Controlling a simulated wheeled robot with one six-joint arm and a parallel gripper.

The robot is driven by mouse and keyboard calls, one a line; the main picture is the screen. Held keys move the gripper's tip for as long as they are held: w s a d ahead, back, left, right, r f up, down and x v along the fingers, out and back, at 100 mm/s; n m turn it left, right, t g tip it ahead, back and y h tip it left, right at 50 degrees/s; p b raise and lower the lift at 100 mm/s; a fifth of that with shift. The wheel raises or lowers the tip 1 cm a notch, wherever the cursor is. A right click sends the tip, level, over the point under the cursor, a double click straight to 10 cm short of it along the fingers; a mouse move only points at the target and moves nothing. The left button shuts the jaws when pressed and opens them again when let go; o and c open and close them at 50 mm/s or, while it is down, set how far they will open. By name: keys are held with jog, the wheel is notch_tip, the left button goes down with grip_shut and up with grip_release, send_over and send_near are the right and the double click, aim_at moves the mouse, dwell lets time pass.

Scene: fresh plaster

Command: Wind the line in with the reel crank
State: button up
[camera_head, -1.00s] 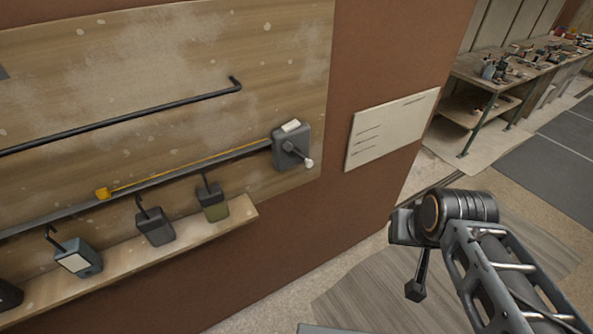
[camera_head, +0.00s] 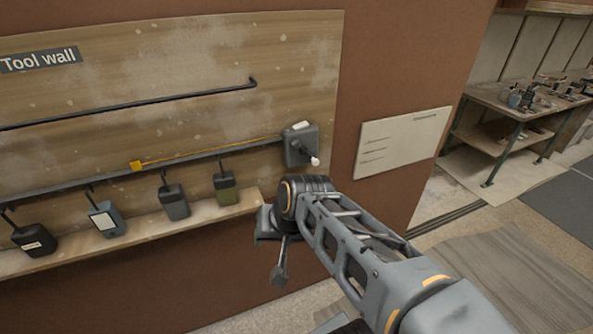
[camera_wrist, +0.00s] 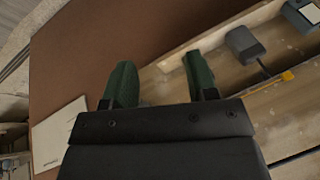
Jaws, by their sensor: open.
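The reel (camera_head: 300,147) is a dark grey box at the right end of a rail on the wooden wall board. Its short crank (camera_head: 313,160) sticks out and ends in a white knob. A thin yellow line (camera_head: 210,153) runs left from the reel to a yellow tag (camera_head: 136,166) at the rail. The tag also shows in the wrist view (camera_wrist: 287,76). My gripper (camera_wrist: 160,82) has two green fingers set apart with nothing between them. My arm's end is below the reel in the head view, apart from the crank. I cannot make out the reel in the wrist view.
Several boxes, among them an olive one (camera_head: 226,188), hang on hooks above a narrow wooden shelf (camera_head: 135,234). A dark bar (camera_head: 130,105) runs above the rail. A pale notice (camera_head: 402,141) is on the brown wall, right of the reel. A cluttered workbench (camera_head: 510,112) stands at the far right.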

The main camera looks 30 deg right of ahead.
jog(key=w+f+m+t+y+b, duration=0.25)
jog(key=w+f+m+b, duration=0.2)
jog(key=m, duration=0.25)
jog(key=m+t+h+b, duration=0.6)
jog(key=m+t+b, duration=0.5)
jog(key=m, duration=1.4)
send_near(316, 163)
jog(key=shift+g+h, duration=0.25)
jog(key=shift+h, duration=0.1)
jog(key=w, duration=0.3)
jog(key=w+p, duration=0.1)
jog(key=w, duration=0.2)
jog(key=w+d, duration=0.1)
jog(key=w, duration=0.2)
jog(key=shift+r, duration=0.1)
jog(key=shift+w, duration=0.75)
jog(key=shift+c, duration=0.3)
